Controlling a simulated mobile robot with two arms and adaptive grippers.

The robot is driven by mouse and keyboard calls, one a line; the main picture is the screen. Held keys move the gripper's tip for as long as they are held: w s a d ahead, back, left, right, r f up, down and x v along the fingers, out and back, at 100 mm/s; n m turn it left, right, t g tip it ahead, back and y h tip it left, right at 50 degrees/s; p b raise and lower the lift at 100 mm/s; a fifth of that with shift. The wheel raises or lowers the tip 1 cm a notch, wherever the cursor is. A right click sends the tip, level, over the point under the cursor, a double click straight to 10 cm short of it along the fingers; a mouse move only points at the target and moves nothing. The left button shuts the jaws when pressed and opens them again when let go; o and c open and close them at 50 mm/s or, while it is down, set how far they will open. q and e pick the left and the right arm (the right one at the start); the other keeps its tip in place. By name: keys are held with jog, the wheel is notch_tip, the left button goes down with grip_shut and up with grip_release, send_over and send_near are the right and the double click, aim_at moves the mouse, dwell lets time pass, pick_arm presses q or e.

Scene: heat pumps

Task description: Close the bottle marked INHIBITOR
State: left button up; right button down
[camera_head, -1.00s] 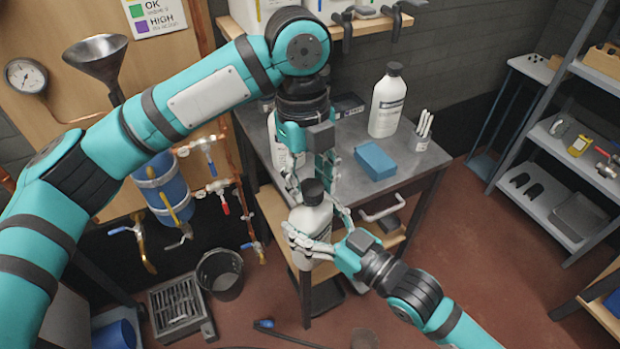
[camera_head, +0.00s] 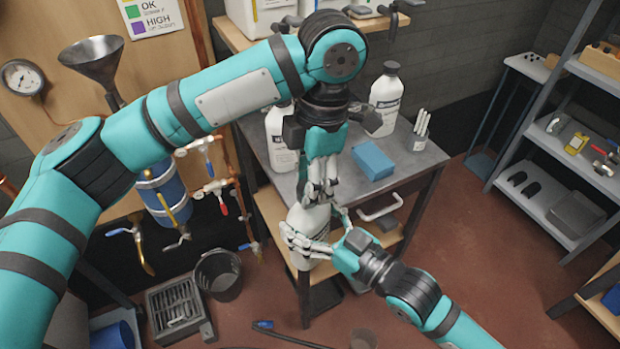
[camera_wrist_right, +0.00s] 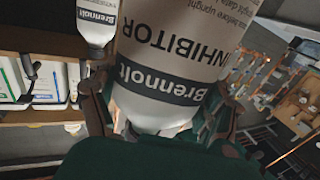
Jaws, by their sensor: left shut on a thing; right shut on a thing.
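The white bottle marked INHIBITOR (camera_head: 308,219) is upright in front of the bench edge. Its printed label, with Brennolt on it, fills the right wrist view (camera_wrist_right: 165,60), upside down there. My right gripper (camera_head: 314,243) is shut around the bottle's body. My left gripper (camera_head: 319,192) is right above the bottle with its fingers pointing down, shut on the black cap at the bottle's top. The fingers hide the cap, so how it sits on the neck cannot be seen.
Two more white bottles stand on the grey bench (camera_head: 425,165): one at the back (camera_head: 385,98) and one behind my left gripper (camera_head: 281,140). A blue box (camera_head: 373,160) and a pen cup (camera_head: 419,141) are also there. A dark bucket (camera_head: 219,275) stands on the floor.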

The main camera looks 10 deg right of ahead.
pick_arm(q)
jog(key=o, duration=0.7)
jog(key=shift+r, duration=0.1)
jog(key=shift+r, duration=2.2)
jog(key=shift+c, duration=0.2)
